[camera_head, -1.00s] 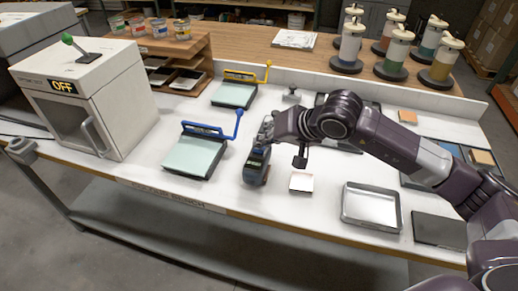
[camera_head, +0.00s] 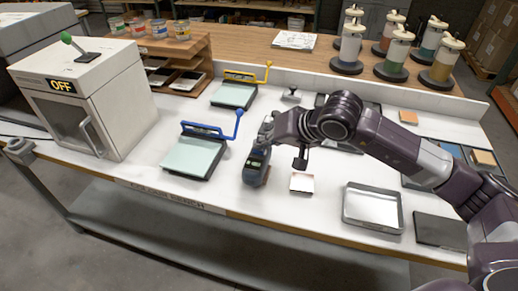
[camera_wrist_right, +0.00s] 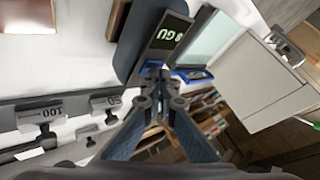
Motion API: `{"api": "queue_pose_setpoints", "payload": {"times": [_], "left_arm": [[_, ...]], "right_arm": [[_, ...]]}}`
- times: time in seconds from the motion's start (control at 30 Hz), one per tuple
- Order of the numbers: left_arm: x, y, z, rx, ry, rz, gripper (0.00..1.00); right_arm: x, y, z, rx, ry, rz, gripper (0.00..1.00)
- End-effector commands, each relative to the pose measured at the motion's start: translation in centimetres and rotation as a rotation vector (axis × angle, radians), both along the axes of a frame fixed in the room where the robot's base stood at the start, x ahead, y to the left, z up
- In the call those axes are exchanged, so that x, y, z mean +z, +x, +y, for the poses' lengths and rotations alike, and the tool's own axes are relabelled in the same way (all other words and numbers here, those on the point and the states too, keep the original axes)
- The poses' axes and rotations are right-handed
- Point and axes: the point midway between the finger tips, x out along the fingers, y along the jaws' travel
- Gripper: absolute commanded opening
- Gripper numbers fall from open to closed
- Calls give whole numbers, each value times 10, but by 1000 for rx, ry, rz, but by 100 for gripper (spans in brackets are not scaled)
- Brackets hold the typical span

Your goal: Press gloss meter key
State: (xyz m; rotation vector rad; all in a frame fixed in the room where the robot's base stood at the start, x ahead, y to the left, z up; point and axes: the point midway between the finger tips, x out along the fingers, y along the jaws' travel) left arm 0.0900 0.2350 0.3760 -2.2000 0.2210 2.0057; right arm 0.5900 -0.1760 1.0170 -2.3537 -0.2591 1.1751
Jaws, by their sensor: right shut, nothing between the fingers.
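The gloss meter (camera_head: 256,169) is a dark blue-grey handheld device with a small screen, lying on the white bench right of the blue-handled plate. In the right wrist view the meter (camera_wrist_right: 143,50) fills the top middle, and its dark screen shows "GU" upside down. My right gripper (camera_head: 265,135) is over the meter's far end, pointing down. Its fingers are shut and empty. In the right wrist view the fingertips (camera_wrist_right: 155,74) are at the meter's near edge, beside a blue part. I cannot tell whether they touch it; the key itself is hidden or unclear.
The blue-handled plate (camera_head: 193,155) is close on the left, with a yellow-handled one (camera_head: 233,95) behind. A metal tray (camera_head: 372,208) is farther right. An oven marked OFF (camera_head: 85,97) stands left.

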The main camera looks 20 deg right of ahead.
Motion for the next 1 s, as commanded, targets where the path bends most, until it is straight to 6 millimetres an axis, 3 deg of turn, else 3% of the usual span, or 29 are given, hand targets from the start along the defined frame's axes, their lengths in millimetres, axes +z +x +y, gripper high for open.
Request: {"api": "queue_pose_setpoints", "payload": {"times": [0.77,1.0], "left_arm": [[3,0,0,0,0,0,40],[10,0,0,0,0,0,40]], "right_arm": [[16,0,0,0,0,0,0],[33,0,0,0,-1,-1,0]]}}
